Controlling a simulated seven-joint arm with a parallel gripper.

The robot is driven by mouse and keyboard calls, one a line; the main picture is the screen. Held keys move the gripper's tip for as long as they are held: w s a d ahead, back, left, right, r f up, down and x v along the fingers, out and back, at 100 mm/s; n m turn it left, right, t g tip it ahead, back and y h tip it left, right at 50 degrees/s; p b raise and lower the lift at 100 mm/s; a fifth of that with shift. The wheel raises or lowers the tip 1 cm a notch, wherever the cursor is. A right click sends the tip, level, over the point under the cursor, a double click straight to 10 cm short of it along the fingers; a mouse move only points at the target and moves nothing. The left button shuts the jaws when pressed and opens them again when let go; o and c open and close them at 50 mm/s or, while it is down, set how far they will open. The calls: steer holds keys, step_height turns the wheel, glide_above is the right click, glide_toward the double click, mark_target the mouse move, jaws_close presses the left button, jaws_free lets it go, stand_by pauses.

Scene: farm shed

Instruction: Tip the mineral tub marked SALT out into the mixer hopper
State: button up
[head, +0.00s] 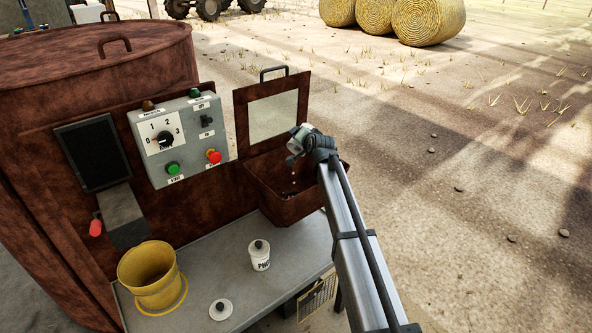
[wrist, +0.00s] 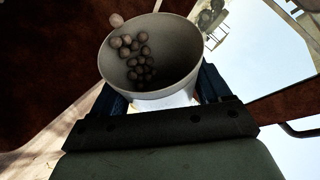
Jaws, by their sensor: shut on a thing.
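My gripper (head: 300,145) is over the mixer hopper (head: 288,205), the open rust-brown bin on the machine's right side. In the wrist view its blue fingers (wrist: 158,95) are shut on a pale open tub (wrist: 165,88). Several brown lumps (wrist: 138,60) lie inside the tub, and one more shows at its rim. In the head view the held tub is mostly hidden and small specks show in the air just above the hopper. No label shows on the held tub, so I cannot read SALT. A loose white lid (head: 220,309) lies on the bench.
A closed white tub (head: 260,262) with dark lettering stands on the grey bench (head: 215,265), beside a yellow bucket (head: 148,272). The hopper's hinged flap (head: 272,112) stands raised behind my gripper. A control box (head: 178,138) is to the left. Open ground lies right.

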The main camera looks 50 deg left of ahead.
steer(key=shift+s+r+n+t, duration=0.15)
steer(key=shift+s+n+t, duration=0.1)
steer(key=shift+n+t, duration=0.05)
stand_by(0.5)
steer(key=shift+w+a+g, duration=0.1)
steer(key=shift+w+g, duration=0.3)
steer(key=shift+w, duration=0.05)
steer(key=shift+w+a+f+m+g+h, duration=0.15)
steer(key=shift+w+f+m+g+h, duration=0.3)
steer(key=shift+m, duration=0.25)
steer(key=shift+f+g, duration=0.1)
steer(key=shift+g, duration=0.25)
steer(key=shift+m, duration=0.3)
